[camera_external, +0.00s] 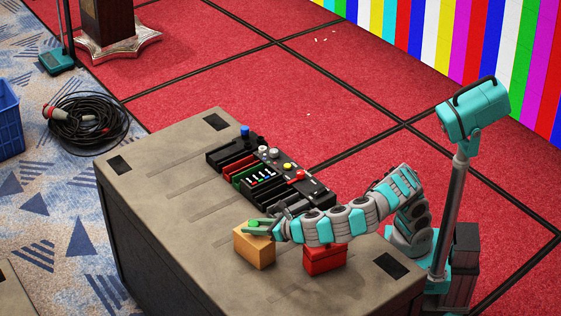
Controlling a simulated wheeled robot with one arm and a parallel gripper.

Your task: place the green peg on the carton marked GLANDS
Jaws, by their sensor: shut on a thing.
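My gripper (256,224) reaches in from the right and is shut on the green peg (254,223). Only a small green part of the peg shows between the fingers. The peg is over the top of a tan carton (256,254) near the table's front. I cannot tell whether the peg touches the carton top. A red carton (325,264) stands to the right, partly hidden under my arm. No marking on either carton is legible from here, so I cannot tell which is marked GLANDS.
A black control panel (268,176) with coloured knobs and slots lies behind the cartons on the grey table (160,210). A blue knob or peg (245,131) stands at its far end. The table's left side is clear. A coiled cable (88,120) lies on the floor.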

